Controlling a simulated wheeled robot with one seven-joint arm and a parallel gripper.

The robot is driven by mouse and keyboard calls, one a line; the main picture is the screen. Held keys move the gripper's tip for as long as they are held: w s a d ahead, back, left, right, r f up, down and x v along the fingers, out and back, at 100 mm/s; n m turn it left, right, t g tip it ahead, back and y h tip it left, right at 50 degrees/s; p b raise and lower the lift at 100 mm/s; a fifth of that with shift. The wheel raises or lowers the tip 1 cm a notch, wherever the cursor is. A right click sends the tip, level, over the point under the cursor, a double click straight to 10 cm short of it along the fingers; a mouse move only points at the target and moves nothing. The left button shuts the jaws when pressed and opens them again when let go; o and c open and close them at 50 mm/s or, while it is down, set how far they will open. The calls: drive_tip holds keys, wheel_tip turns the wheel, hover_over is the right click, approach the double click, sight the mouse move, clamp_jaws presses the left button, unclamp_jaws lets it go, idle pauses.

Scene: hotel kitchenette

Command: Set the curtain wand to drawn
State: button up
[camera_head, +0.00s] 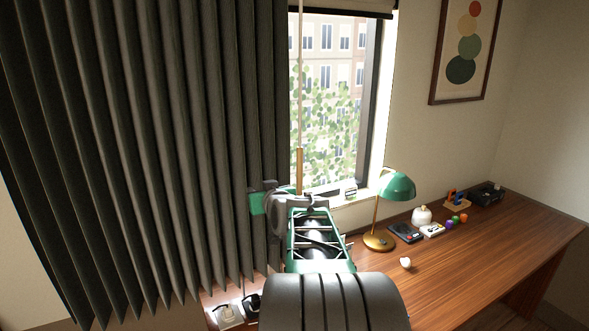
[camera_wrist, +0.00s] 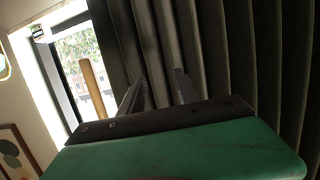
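The curtain wand (camera_head: 300,110) hangs as a thin pale rod in front of the window, ending in a wooden handle (camera_head: 299,166). The handle also shows in the wrist view (camera_wrist: 93,90), left of my fingers and apart from them. The dark pleated curtain (camera_head: 150,130) covers the left side, and its right edge is just left of the wand. My gripper (camera_wrist: 158,88) has its two fingers apart, with only curtain folds showing between them. In the head view my arm partly hides the gripper, close to the curtain's edge near the handle's lower end.
The window (camera_head: 332,100) is uncovered right of the curtain. A green desk lamp (camera_head: 397,187) stands on the wooden desk (camera_head: 465,262), with a white round pot (camera_head: 421,215) and small items nearby. A framed picture (camera_head: 465,50) hangs on the right wall. The desk's front right is clear.

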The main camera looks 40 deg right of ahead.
sight(298, 161)
drive_tip(key=s+d+r+h, duration=0.1)
drive_tip(key=d, duration=0.3)
drive_tip(key=s+d+r+m+h, duration=0.1)
drive_tip(key=d, duration=0.3)
drive_tip(key=s+d+r+m+t+h, duration=0.1)
drive_tip(key=s+d, duration=0.1)
drive_tip(key=d, duration=0.2)
drive_tip(key=shift+d+r+h, duration=0.2)
drive_tip(key=shift+d+h, duration=0.1)
drive_tip(key=shift+d, duration=0.1)
drive_tip(key=p+x, duration=0.3)
drive_tip(key=x, duration=0.4)
drive_tip(key=shift+w+a+r, duration=0.1)
drive_tip(key=shift+a+r, duration=0.05)
drive_tip(key=shift+a, duration=0.1)
drive_tip(key=shift+w+d, duration=0.15)
drive_tip(key=shift+w, duration=0.1)
clamp_jaws()
